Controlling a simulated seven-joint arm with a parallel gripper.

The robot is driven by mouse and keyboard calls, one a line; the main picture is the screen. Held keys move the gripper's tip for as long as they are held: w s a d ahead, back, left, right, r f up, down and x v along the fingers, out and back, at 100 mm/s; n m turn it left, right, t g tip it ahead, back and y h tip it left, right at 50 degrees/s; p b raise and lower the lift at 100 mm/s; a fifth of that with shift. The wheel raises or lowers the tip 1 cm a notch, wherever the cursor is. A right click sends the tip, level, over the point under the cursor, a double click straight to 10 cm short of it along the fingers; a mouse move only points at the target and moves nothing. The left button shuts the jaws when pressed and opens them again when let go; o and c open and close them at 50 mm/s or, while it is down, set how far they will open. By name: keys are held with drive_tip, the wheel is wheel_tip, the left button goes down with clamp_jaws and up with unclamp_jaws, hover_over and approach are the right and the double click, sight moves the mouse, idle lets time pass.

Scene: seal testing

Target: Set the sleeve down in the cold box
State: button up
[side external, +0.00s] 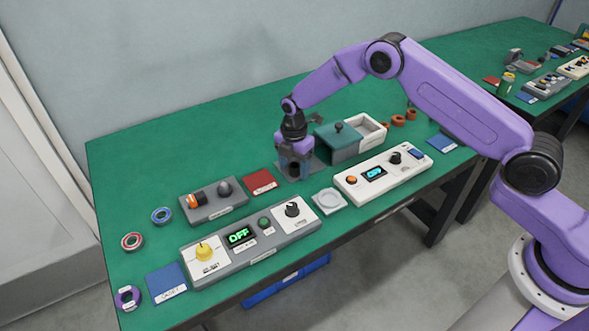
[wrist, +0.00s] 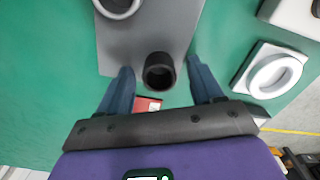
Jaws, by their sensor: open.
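A black hollow cylinder (wrist: 159,71), which looks like the sleeve, stands on a grey plate (wrist: 150,30) in the wrist view. My gripper (wrist: 160,66) is open around it, with a gap on each side between finger and cylinder. In the side view my gripper (side external: 294,168) points down, low over the plate at mid-table; the cylinder is mostly hidden there between the fingers. A teal-lidded box (side external: 338,141) with a dark knob stands just right of and behind my gripper, joined to an open white tray (side external: 369,128). No label shows which is the cold box.
A white square dish (side external: 329,201) and a white control panel (side external: 382,174) lie to the right and front. A grey panel reading OFF (side external: 262,252) is in front. A red card (side external: 260,182) and a small grey station (side external: 214,201) are on the left.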

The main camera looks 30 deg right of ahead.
clamp_jaws()
drive_tip(key=shift+r, duration=0.1)
